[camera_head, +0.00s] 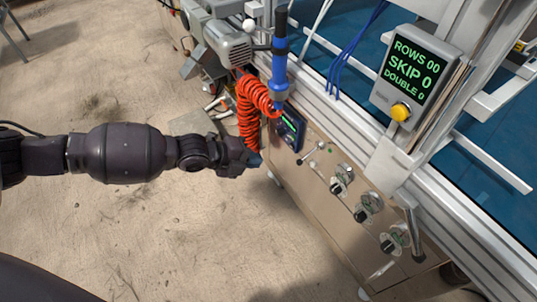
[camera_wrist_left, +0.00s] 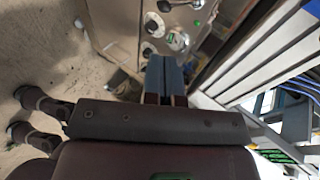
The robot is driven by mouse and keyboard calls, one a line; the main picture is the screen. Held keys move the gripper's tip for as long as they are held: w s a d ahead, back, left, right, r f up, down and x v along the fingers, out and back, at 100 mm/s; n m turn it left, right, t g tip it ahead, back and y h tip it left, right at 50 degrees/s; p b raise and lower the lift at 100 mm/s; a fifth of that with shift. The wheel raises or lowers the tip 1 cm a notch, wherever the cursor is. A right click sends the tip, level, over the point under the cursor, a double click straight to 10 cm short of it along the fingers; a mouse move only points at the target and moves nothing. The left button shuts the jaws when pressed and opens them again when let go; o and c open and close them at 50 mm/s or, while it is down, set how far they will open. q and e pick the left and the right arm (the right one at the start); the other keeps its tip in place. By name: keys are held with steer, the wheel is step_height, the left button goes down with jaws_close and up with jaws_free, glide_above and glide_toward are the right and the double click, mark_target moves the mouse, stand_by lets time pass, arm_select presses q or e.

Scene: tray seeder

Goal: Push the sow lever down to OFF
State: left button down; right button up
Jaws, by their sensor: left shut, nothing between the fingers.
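My right gripper is not in view.
Several dial knobs (camera_head: 342,179) line the panel right of the lever. A coiled orange hose (camera_head: 250,110) hangs just above my left gripper, near a small dark screen (camera_head: 290,131). A display box (camera_head: 416,75) reads ROWS 00, SKIP 0, DOUBLE 0. The floor at left is open.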

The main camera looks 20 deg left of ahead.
arm_select(q)
steer(key=shift+s+a+r, duration=0.15)
steer(key=shift+s+a, duration=0.45)
steer(key=shift+a, duration=0.1)
steer(key=shift+s+a+r, duration=0.1)
steer(key=shift+s+a, duration=0.5)
steer(key=shift+a, duration=0.1)
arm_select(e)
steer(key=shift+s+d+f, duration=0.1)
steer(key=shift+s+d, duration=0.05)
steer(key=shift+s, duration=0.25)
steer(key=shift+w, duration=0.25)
